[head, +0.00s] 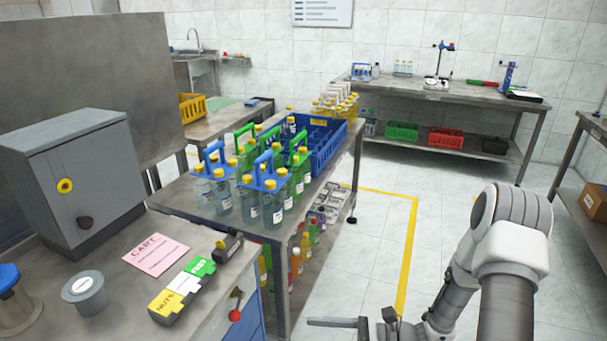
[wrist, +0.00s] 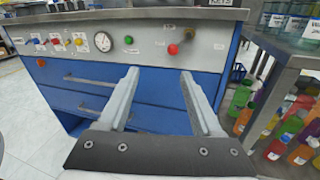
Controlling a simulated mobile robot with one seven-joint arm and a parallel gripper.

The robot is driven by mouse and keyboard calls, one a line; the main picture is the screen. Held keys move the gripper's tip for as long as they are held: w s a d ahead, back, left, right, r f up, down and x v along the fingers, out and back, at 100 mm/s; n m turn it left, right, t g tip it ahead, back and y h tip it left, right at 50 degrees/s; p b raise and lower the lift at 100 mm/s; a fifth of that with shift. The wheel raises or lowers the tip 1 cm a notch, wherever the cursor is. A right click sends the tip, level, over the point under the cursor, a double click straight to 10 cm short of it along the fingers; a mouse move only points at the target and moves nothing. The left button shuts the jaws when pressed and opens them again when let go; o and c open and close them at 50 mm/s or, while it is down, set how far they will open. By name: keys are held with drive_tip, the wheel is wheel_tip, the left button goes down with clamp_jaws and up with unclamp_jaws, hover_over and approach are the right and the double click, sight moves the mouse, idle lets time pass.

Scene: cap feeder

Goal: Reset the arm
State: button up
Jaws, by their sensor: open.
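My arm (head: 505,250) reaches down at the lower right of the head view, over the floor. My gripper (wrist: 158,75) is open in the wrist view, with its two fingers apart and nothing between them. Its fingers point at the front of a blue cabinet (wrist: 75,95) with a grey control panel. It touches nothing that I can see. In the head view my gripper (head: 345,322) shows only in part at the bottom edge.
A grey counter (head: 120,235) with a grey box is at left. A cart (head: 190,197) holds bottle carriers and a blue crate (head: 322,150); bottles (wrist: 285,145) stand on its lower shelf. A back bench (head: 400,90) holds trays. The tiled floor (head: 385,215) between is clear.

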drive_tip(key=s+d+r+n+t+h, duration=0.1)
drive_tip(key=s+d+r+n+h, duration=0.25)
drive_tip(key=r+n+h, duration=0.45)
drive_tip(key=s+d+r+n+t+h, duration=0.1)
drive_tip(key=s+d+r+n+h, duration=0.35)
drive_tip(key=r, duration=0.45)
drive_tip(key=s+d+r+n+t+h, duration=0.1)
drive_tip(key=s+d+r+n+h, duration=0.1)
drive_tip(key=s+r+n+h, duration=0.5)
wheel_tip(320, 180, up, 14)
drive_tip(key=w+n+y+p, duration=0.1)
drive_tip(key=y+p, duration=0.1)
drive_tip(key=p, duration=1)
drive_tip(key=shift+w+d+r, duration=0.15)
drive_tip(key=shift+w, duration=0.25)
drive_tip(key=shift+c, duration=1.3)
drive_tip(key=shift+s, duration=0.1)
